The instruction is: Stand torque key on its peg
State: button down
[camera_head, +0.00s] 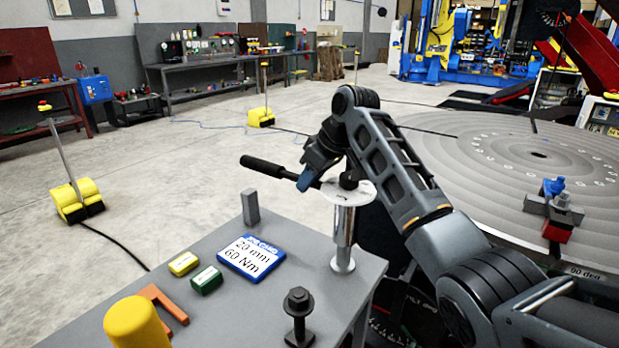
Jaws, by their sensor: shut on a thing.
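The torque key has a black handle (266,167) pointing left, a pale round scale plate (348,192) and a bright metal shaft (344,235) hanging upright below it, with a wider lower end. My gripper (309,181) is shut on the key between handle and plate. The shaft's lower end shows over the right part of the grey table (210,310); I cannot tell whether it touches the top. A black upright piece with a hex head and flat foot (298,308), possibly the peg, stands nearer the front, apart from the key.
A blue-edged card (251,257) reading "20 mm 60 Nm", yellow (184,263) and green (206,280) blocks, an orange bracket (166,306), a grey upright block (250,207) and a yellow rounded object (135,325) occupy the table. The big round positioner plate (470,165) lies right.

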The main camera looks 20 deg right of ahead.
jog(key=shift+f+b, duration=0.6)
jog(key=shift+f, duration=1.5)
jog(key=shift+f+b, duration=0.4)
jog(key=shift+f, duration=1)
jog(key=c, duration=0.9)
grip_release()
jog(key=shift+f, duration=0.1)
jog(key=shift+o, duration=0.8)
jog(key=shift+f, duration=0.15)
jog(key=o, duration=0.3)
jog(key=shift+o, duration=0.2)
